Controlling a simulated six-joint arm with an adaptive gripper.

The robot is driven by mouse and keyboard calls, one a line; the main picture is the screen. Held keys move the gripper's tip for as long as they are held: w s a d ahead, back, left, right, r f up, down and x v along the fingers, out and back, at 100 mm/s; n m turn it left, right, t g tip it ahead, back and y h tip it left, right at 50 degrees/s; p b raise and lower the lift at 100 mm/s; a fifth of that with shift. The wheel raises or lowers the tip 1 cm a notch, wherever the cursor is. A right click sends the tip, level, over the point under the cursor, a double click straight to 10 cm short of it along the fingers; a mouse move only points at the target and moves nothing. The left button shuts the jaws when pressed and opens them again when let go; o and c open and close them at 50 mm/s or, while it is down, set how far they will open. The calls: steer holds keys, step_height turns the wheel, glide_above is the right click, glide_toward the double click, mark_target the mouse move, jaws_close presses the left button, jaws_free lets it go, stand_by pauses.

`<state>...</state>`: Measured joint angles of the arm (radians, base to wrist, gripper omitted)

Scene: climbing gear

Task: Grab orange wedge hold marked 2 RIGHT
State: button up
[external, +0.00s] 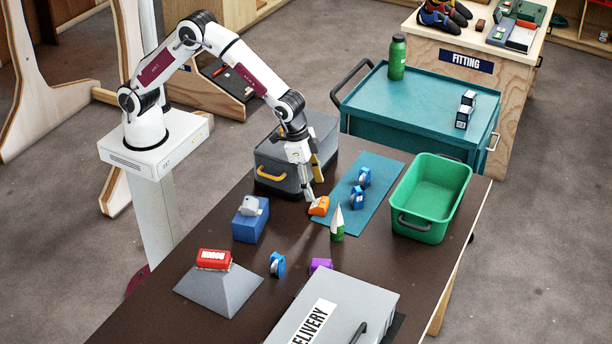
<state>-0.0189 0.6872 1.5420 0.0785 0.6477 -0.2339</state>
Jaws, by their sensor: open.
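An orange wedge hold (319,206) lies on the dark table beside the left edge of the teal mat. The marking on it is too small to read. My gripper (312,192) points down just above and behind the orange wedge, with its fingers apart. One finger is close to the wedge's left side; I cannot tell whether it touches. Nothing shows held between the fingers.
A green-and-white cone (337,225) stands close to the wedge's right. Blue-and-grey pieces (357,197) stand on the teal mat (386,172). A dark grey case (268,163) sits behind left, a blue block (250,227) left, a green crate (435,187) right.

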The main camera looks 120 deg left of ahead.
mark_target(319, 202)
steer(key=shift+f, duration=0.15)
steer(key=shift+x, duration=2.55)
steer(key=shift+a, duration=0.1)
steer(key=c, duration=1.2)
